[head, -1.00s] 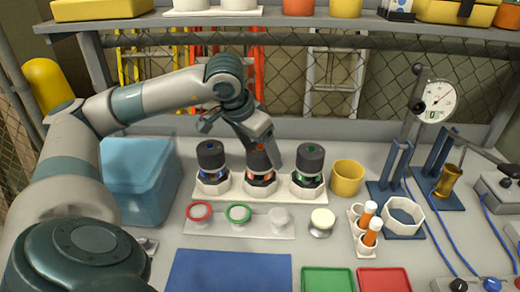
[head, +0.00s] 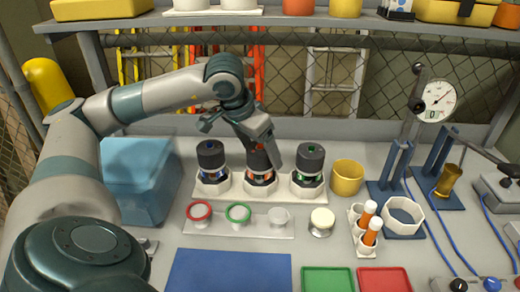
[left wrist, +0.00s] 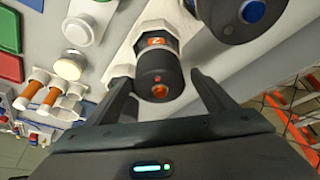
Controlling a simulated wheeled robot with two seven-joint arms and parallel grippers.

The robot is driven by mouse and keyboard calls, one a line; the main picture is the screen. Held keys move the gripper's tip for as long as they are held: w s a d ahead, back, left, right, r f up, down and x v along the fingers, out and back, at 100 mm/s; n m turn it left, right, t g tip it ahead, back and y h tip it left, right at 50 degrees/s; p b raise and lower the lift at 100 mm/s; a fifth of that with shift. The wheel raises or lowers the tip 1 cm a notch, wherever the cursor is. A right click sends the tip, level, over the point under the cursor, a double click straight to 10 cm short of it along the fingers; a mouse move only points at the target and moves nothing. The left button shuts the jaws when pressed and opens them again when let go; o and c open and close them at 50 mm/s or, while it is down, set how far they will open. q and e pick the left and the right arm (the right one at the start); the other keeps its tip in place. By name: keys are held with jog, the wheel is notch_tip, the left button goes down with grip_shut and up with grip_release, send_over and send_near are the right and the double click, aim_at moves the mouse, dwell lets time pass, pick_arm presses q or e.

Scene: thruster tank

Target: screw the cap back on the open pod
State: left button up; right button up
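Three dark-capped pods stand upright in white hexagonal seats on a rack: one with blue marks (head: 211,157), one orange (head: 262,179) in the middle, one green (head: 309,160). My left gripper (head: 264,150) comes down over the orange pod and hides part of it in the head view. In the left wrist view, the orange pod's dark cap (left wrist: 158,80) lies between the fingers of my left gripper (left wrist: 158,92). Thin gaps show on both sides, so the fingers look open. I cannot tell how fully the cap is seated. My right gripper is not in view.
A tray (head: 258,228) in front holds a red ring (head: 199,211), a green ring (head: 238,213) and a pale knob (head: 279,216). A yellow cup (head: 347,177) stands right of the pods. A blue bin (head: 138,180) is at left. A blue mat (head: 230,272) lies clear in front.

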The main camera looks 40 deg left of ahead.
aim_at(258, 146)
pick_arm(q)
jog(key=shift+s+r, duration=0.15)
jog(key=shift+r, duration=0.35)
jog(key=v, duration=1.6)
jog(key=shift+r, duration=0.2)
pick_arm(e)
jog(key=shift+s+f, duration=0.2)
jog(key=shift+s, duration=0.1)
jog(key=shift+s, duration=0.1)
